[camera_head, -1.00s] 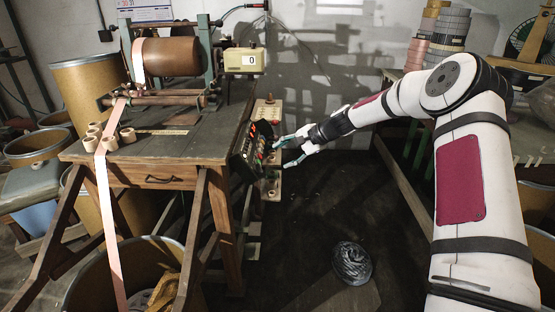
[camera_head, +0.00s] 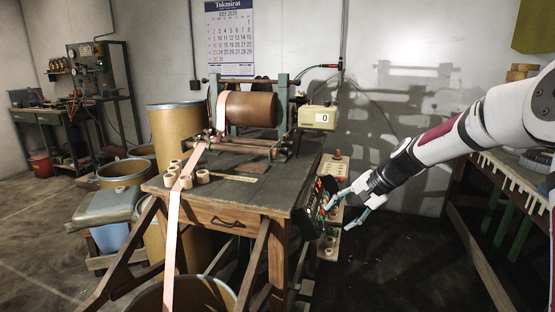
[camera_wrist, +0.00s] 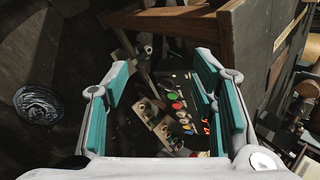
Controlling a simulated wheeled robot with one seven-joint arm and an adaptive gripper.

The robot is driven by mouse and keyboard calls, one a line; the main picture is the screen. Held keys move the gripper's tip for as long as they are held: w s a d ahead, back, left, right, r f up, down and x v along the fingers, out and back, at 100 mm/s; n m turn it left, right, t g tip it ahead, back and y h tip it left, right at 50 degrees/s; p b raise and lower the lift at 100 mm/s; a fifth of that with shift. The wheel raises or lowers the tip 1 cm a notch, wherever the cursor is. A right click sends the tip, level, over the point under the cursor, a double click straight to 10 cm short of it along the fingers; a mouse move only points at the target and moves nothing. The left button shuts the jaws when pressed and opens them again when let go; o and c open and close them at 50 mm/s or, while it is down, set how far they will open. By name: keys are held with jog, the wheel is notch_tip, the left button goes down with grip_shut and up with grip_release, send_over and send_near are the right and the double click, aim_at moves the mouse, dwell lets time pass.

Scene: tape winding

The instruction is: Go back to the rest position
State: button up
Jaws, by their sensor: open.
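My gripper (camera_head: 350,205) is open and empty, its teal-lined fingers apart, to the right of the workbench. In the wrist view my gripper (camera_wrist: 165,105) frames a dark control panel (camera_wrist: 183,103) with red, green and yellow buttons. In the head view the control panel (camera_head: 312,210) is fixed at the bench's right side, just left of the fingertips. Whether a fingertip touches the panel I cannot tell. My arm reaches in from the right edge.
The wooden workbench (camera_head: 235,209) carries a winding machine with a brown roll (camera_head: 251,109), several small tape rolls (camera_head: 203,177) and a counter (camera_head: 318,117) reading 0. A side table (camera_head: 470,210) stands right. Brown drums stand left. A dark coiled disc (camera_wrist: 38,104) lies on the floor.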

jog(key=s+a+r+n+g+h, duration=0.1)
jog(key=s+r+n, duration=0.15)
jog(key=s, duration=0.45)
jog(key=s+a+r+n+g+h, duration=0.1)
jog(key=s+a+r+h, duration=0.1)
jog(key=s+r, duration=0.3)
jog(key=s+d+r+n+g+h, duration=0.1)
jog(key=s+d+n+h, duration=0.1)
jog(key=s, duration=1.7)
jog(key=s+d+n+h, duration=0.1)
jog(key=s+d+n, duration=0.15)
jog(key=s, duration=1.65)
notch_tip(320, 180, up, 22)
jog(key=a+t+p, duration=0.1)
jog(key=t+p, duration=0.2)
jog(key=p, duration=1.6)
jog(key=shift+w+a+f, duration=0.15)
jog(key=shift+w+f, duration=0.05)
jog(key=shift+w, duration=0.2)
